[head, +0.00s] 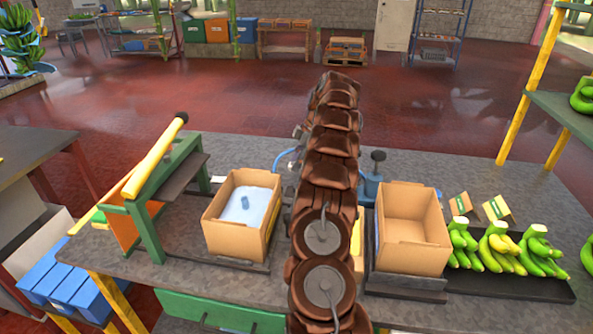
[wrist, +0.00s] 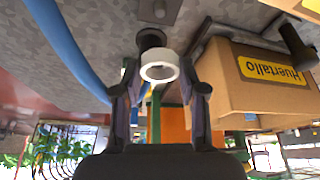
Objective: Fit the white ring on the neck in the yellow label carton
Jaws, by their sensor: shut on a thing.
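My gripper (wrist: 160,80) is shut on the white ring (wrist: 160,55), which sits between the fingertips in the wrist view, its opening facing the camera. A carton with a yellow label (wrist: 272,72) reading "Huertallo" is at the right of that view, upside down in the picture and apart from the ring. In the head view, the left carton (head: 213,229) holds a white lining (head: 240,210) with a small blue piece (head: 245,202) standing up from it. My arm hides the gripper and ring in the head view.
An empty open carton (head: 412,258) stands right of my arm, with banana bunches (head: 495,250) beyond it. A blue hose (wrist: 70,45) runs near my gripper. A green frame with a yellow bar (head: 155,158) stands left of the lined carton. The back of the bench is mostly clear.

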